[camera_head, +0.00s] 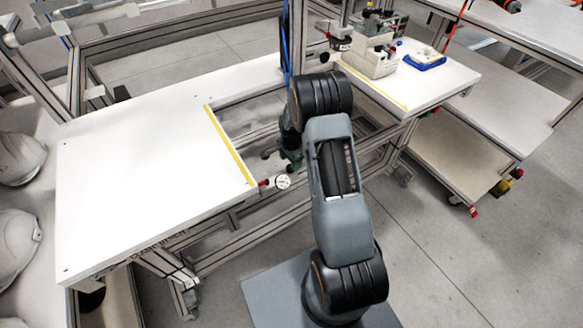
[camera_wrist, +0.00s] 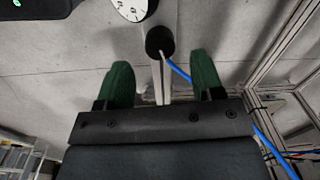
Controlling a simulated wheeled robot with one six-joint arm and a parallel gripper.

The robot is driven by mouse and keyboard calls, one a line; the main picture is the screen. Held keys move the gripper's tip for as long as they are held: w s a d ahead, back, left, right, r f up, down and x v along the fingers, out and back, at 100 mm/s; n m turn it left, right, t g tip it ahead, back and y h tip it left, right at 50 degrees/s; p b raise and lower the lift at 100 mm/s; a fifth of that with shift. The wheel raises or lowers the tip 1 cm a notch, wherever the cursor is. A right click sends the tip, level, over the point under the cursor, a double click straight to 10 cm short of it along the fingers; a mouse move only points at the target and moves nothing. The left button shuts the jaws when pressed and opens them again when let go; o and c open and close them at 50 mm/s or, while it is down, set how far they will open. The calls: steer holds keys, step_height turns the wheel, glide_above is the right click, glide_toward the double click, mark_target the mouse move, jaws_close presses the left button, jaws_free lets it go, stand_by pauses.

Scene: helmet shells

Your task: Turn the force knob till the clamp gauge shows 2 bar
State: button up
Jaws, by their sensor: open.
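The white clamp gauge (camera_head: 283,182) is by the edge of the white table, beside a small red part. In the wrist view the gauge (camera_wrist: 132,8) is cut off at the top edge, and its reading cannot be made out. A round black knob (camera_wrist: 160,41), which looks like the force knob, is just below the gauge, with a blue hose behind it. My gripper (camera_wrist: 162,76) has two green fingers, open and apart, with nothing between them. The knob appears ahead of the gap between the fingertips; the gripper does not touch it. In the head view, my arm partly hides the gripper.
The white table (camera_head: 130,170) on the left has a yellow strip along its inner edge. A second bench at the back right carries a grey machine (camera_head: 370,55) and a blue tray (camera_head: 425,62). Pale helmet shells (camera_head: 15,245) lie at the left edge. Metal framing surrounds the gap.

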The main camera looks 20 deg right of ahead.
mark_target(290, 167)
steer(key=shift+f, duration=2.2)
